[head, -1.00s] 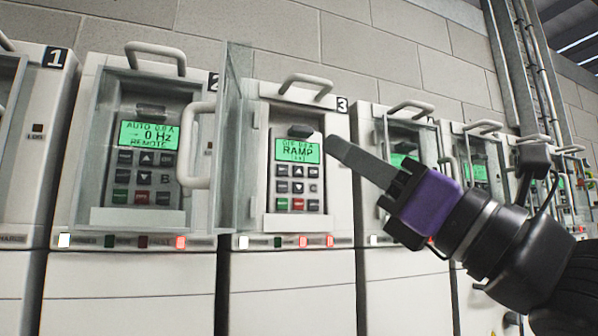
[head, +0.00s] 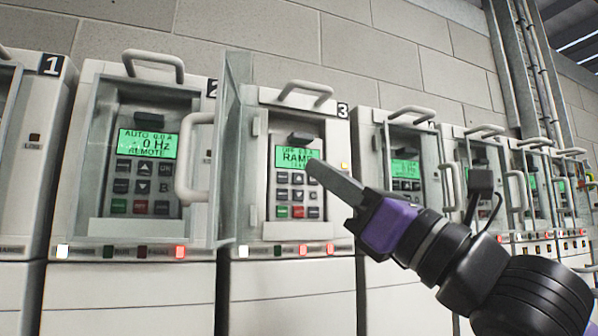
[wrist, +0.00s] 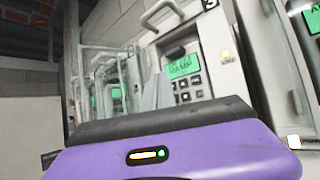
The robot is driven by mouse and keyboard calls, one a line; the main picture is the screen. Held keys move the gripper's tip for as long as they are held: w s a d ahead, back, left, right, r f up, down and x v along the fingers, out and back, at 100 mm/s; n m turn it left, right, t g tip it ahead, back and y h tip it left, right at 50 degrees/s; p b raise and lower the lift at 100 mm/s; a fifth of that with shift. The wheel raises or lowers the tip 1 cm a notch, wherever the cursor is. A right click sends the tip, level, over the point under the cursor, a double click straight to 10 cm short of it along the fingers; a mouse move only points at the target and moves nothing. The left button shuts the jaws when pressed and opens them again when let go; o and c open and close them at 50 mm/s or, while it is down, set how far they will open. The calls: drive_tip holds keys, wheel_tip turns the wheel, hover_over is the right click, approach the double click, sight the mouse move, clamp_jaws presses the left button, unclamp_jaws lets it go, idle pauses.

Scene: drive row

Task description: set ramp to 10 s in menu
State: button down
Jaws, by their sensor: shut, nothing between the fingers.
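Drive 3 (head: 254,222) has its clear door swung open to the left, and its keypad (head: 292,208) is bare. Its green screen (head: 285,157) reads "OFF" on top and "RAMP" below; the bottom line is too small to read. The screen also shows in the wrist view (wrist: 183,66). My gripper (head: 316,167) is shut and empty. In the head view its tip overlaps the right edge of the screen, just above the right column of keys. I cannot tell whether it touches the panel.
Drive 2 (head: 88,215) on the left has its door (head: 200,130) closed over a screen reading "AUTO" and "0 Hz". The open door (head: 236,140) of drive 3 stands left of the keypad. More drives with handles (head: 409,114) run off to the right. An amber lamp (head: 345,166) glows on drive 3.

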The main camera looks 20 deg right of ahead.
sight(298, 179)
drive_tip(key=shift+w, duration=1.85)
drive_tip(key=shift+w+d+b, duration=0.1)
drive_tip(key=shift+w+b, duration=0.1)
drive_tip(key=shift+b, duration=0.2)
idle(0.3)
drive_tip(key=shift+w, duration=0.25)
drive_tip(key=shift+w, duration=0.35)
idle(0.7)
drive_tip(key=shift+s, duration=0.1)
drive_tip(key=shift+s+b, duration=0.6)
drive_tip(key=shift+s, duration=0.1)
drive_tip(key=shift+b, duration=0.3)
